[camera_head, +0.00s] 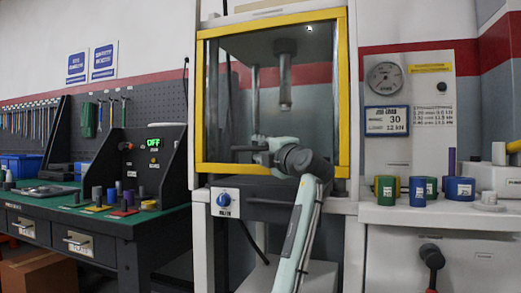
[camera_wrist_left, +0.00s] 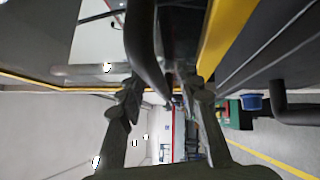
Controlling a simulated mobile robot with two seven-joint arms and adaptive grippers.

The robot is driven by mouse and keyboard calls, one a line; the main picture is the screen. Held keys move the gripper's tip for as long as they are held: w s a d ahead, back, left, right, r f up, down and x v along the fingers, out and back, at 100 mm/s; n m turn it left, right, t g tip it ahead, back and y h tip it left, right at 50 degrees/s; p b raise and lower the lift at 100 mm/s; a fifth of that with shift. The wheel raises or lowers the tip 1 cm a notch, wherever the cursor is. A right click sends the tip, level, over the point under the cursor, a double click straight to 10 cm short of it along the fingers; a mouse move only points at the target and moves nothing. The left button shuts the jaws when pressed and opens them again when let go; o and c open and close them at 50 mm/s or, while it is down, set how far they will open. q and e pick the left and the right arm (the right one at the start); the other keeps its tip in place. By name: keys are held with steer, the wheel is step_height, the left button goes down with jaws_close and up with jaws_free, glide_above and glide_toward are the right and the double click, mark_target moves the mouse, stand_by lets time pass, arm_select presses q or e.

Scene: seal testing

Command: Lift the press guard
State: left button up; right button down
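The press guard (camera_head: 343,90) is a clear panel in a yellow frame on the front of the press. It stands down over the press opening, with the press ram (camera_head: 285,80) behind it. A dark handle (camera_head: 245,148) is low on the guard. My left gripper (camera_head: 262,150) is at this handle, in front of the lower guard. In the left wrist view its two fingers (camera_wrist_left: 163,95) are apart, with a dark curved bar (camera_wrist_left: 145,45) reaching between them. I cannot tell whether they touch it. The guard's yellow frame (camera_wrist_left: 228,30) also shows there. My right gripper is not in view.
A bench with a green top (camera_head: 65,210) at the left carries several small cylinders and a control box reading OFF (camera_head: 153,144). A white counter (camera_head: 440,214) at the right holds green and blue cylinders. A blue knob (camera_head: 224,200) is below the guard.

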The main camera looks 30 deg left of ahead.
arm_select(q)
steer(key=shift+c, duration=0.2)
jaws_close()
steer(key=shift+r, duration=0.1)
